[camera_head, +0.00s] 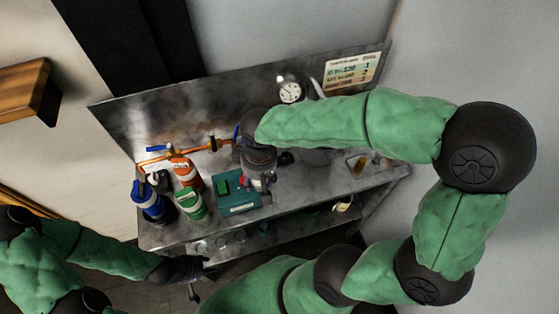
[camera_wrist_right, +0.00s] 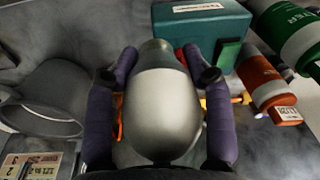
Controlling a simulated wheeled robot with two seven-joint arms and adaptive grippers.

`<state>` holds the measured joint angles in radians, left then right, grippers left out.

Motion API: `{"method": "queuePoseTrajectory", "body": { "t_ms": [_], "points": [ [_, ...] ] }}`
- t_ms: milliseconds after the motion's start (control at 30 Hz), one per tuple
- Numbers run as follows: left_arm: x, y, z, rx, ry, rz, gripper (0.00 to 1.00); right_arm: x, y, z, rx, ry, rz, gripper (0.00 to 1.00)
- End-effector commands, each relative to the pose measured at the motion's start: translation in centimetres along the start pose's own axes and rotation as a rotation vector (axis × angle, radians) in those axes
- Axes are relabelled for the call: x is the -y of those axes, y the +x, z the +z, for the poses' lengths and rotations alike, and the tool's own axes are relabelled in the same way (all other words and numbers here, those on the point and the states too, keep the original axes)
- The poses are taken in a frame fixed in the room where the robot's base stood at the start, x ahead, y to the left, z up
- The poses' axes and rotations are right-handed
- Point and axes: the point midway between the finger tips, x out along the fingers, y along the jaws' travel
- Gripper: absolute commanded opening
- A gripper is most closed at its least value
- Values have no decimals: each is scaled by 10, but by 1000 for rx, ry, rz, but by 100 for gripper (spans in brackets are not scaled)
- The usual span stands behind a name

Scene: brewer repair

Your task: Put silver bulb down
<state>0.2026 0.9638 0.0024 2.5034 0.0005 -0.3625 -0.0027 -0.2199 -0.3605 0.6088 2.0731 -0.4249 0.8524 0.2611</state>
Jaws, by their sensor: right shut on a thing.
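The silver bulb (camera_wrist_right: 162,110) fills the middle of the right wrist view, a smooth rounded metal body with a narrower end at the top. My right gripper (camera_wrist_right: 158,76) is shut on it, with a purple-padded finger on each side. In the head view my right gripper (camera_head: 262,178) is over the steel bench beside the teal box, and the bulb is mostly hidden by the hand. Whether the bulb touches the bench I cannot tell. My left gripper (camera_head: 192,284) is low in front of the bench, away from the bulb; its opening is too small and dark to read.
The teal box (camera_head: 240,204) with a green button stands close by. Blue (camera_head: 148,204), orange (camera_head: 186,172) and green (camera_head: 191,204) bottles crowd the bench's left. Copper pipework and a gauge (camera_head: 289,91) are at the back. A grey hollow vessel (camera_wrist_right: 40,100) lies left in the wrist view.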

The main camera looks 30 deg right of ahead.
Motion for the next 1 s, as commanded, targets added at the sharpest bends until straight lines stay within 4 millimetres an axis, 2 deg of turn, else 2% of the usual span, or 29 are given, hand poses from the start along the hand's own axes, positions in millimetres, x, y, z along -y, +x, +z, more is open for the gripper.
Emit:
{"method": "queuePoseTrajectory", "body": {
  "t_ms": [400,500,700,1000],
  "points": [
    [7,19,-1,0,0,0,40,-82,40,-18,3,8,1,16],
    [9,25,-1,0,0,0,40,-96,59,-20,4,5,0,16],
    [12,32,-1,0,0,0,40,-116,82,-24,2,3,1,16],
    [13,37,-2,0,0,0,40,-130,98,-26,1,3,1,16]
  ]
}}
